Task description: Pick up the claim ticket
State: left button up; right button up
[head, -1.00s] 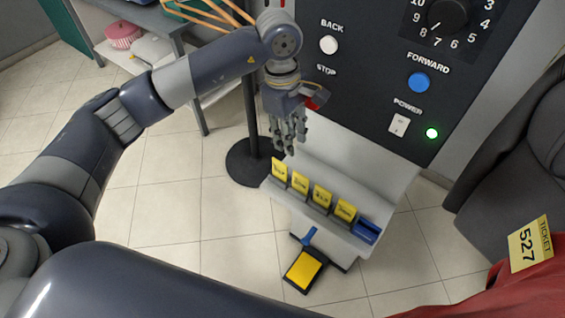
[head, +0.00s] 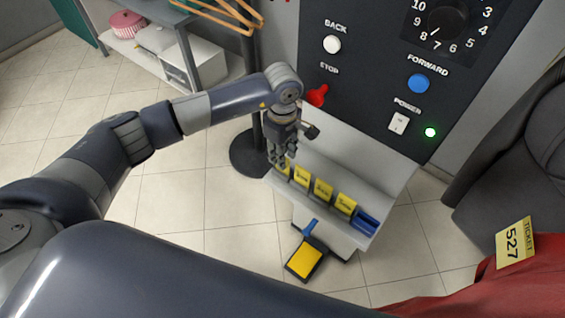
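Several small yellow cards with dark print stand in a row in slots on the pale ledge (head: 330,160) below the control panel. The leftmost yellow card (head: 283,168) is partly hidden behind my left gripper (head: 279,163). My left gripper points down with its fingertips at this card's upper edge; whether they touch or grip it I cannot tell. A yellow ticket (head: 515,243) printed "TICKET 527" lies on red cloth (head: 480,275) at the right, away from the gripper. My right gripper is not in view.
A dark control panel (head: 375,60) with buttons and a dial rises behind the ledge. A blue block (head: 366,222) sits at the row's right end. A yellow-topped pad (head: 306,260) is below. A black pole base (head: 250,155) and a shelf (head: 205,65) stand left.

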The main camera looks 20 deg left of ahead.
pick_arm(q)
jog(key=shift+f, duration=1.8)
grip_shut()
jog(key=shift+w+r, duration=0.1)
jog(key=shift+r, duration=0.4)
jog(key=shift+s+d+r+b, duration=0.1)
jog(key=shift+s+r+b, duration=0.25)
jog(key=shift+r, duration=0.25)
jog(key=shift+s+d+r+b, duration=0.1)
jog(key=shift+s+r+b, duration=0.15)
jog(key=shift+r, duration=0.35)
jog(key=s+d+r+b, duration=0.1)
jog(key=s+d+b, duration=0.2)
jog(key=s, duration=1.1)
jog(key=shift+d+r+b, duration=0.3)
jog(key=shift+d+b, duration=0.05)
jog(key=shift+d, duration=0.75)
